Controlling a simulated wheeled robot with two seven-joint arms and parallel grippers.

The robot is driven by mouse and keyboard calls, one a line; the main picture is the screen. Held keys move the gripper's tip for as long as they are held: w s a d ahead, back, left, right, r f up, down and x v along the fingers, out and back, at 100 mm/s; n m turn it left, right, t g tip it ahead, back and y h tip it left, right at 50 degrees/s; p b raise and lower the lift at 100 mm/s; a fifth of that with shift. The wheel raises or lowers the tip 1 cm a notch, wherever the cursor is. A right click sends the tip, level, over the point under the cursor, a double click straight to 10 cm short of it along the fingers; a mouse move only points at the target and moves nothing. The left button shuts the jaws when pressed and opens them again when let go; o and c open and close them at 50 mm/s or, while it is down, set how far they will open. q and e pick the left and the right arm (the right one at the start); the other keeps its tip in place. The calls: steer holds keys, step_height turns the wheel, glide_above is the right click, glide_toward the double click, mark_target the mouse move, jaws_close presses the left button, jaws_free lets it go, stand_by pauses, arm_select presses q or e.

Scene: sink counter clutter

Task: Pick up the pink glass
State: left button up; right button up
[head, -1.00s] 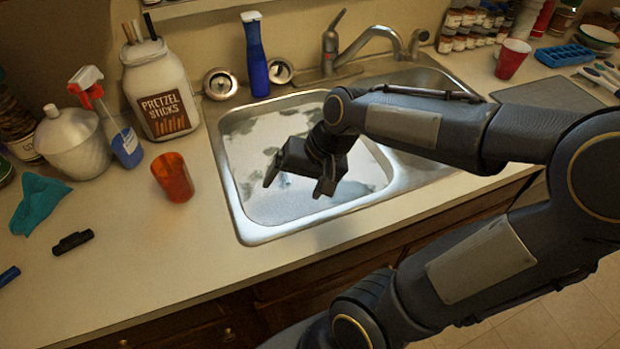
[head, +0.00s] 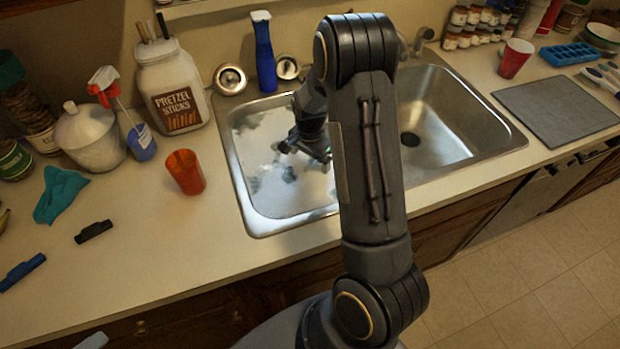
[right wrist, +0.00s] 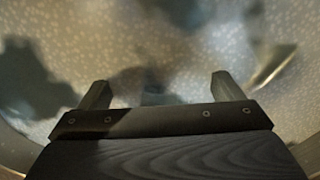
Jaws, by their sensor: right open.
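No glass that is plainly pink shows. An orange-red see-through tumbler (head: 185,172) stands upright on the counter left of the sink. A red cup (head: 514,59) stands at the back right. My right gripper (head: 306,153) is low over the left sink basin, right of the tumbler and apart from it, partly hidden by my forearm. In the right wrist view its two fingers (right wrist: 161,90) are spread with nothing seen between them, over a blurred speckled surface with dark patches. My left gripper is not in view.
The double steel sink (head: 268,226) has raised rims. A pretzel jar (head: 172,90), spray bottle (head: 137,128), white lidded jar (head: 90,138) and blue bottle (head: 264,55) stand behind. A teal cloth (head: 60,193) and black marker (head: 93,232) lie left. Counter in front of the tumbler is clear.

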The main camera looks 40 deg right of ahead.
mark_target(310, 172)
step_height(310, 172, down, 5)
steer(key=shift+a+r+p, duration=0.1)
steer(key=shift+r+p, duration=0.05)
steer(key=shift+p, duration=0.4)
steer(key=c, duration=1.3)
steer(key=shift+o, duration=0.2)
steer(key=shift+r, duration=0.1)
